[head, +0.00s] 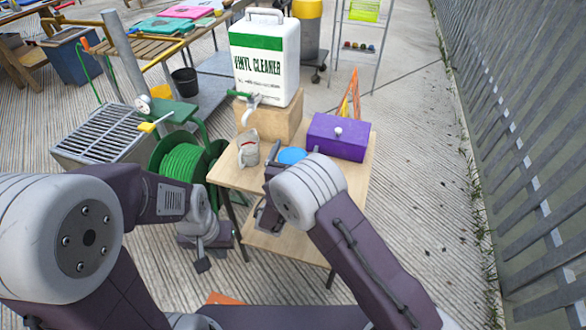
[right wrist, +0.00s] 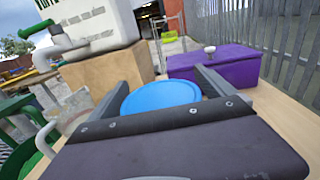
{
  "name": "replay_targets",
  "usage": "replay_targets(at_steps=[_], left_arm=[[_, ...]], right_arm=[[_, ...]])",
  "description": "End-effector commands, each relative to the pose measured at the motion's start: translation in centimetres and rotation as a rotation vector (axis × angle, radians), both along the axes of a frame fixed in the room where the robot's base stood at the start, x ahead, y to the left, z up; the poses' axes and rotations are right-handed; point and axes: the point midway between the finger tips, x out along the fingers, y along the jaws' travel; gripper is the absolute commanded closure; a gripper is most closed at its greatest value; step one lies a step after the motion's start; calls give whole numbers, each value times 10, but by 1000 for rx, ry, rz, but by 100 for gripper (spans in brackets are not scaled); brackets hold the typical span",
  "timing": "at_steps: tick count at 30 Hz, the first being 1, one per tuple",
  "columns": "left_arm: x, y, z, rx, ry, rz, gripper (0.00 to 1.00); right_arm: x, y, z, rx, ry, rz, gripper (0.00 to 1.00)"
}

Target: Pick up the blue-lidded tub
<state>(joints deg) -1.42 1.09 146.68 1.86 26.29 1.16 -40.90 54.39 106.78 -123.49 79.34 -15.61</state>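The blue-lidded tub (head: 291,156) stands on the small wooden table, partly hidden behind my right arm in the head view. In the right wrist view its round blue lid (right wrist: 160,96) lies between the two fingers of my right gripper (right wrist: 163,78). The fingers are spread, one on each side of the lid; I cannot tell whether they touch the tub. The tub's body is hidden below the lid and behind the gripper. My left gripper (head: 204,250) hangs low, left of the table and apart from the tub; its fingers are unclear.
A purple box (head: 338,137) with a white knob stands right of the tub. A dented whitish can (head: 248,149) stands left. Behind, a vinyl cleaner container (head: 264,65) with a tap sits on a wooden block (head: 270,121). A green hose reel (head: 184,163) stands left of the table (head: 353,180).

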Motion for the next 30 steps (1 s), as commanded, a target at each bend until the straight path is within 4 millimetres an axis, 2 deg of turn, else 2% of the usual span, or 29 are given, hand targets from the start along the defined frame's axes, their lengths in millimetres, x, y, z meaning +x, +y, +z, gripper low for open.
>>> replay_targets(at_steps=[1,6,7,16,20,23,30], left_arm=[[0,0,0,0,0,0,100],[0,0,0,0,0,0,100],[0,0,0,0,0,0,100],[0,0,2,0,0,0,100],[0,0,8,0,0,0,100],[0,0,15,0,0,0,100],[0,0,24,0,0,0,100]], right_arm=[[0,0,0,0,0,0,23],[0,0,0,0,0,0,70],[0,0,1,1,-1,0,76],[0,0,6,1,-1,0,76],[0,0,23,1,-2,0,76],[0,0,44,3,-5,0,76],[-26,-47,76,0,-2,-3,76]])
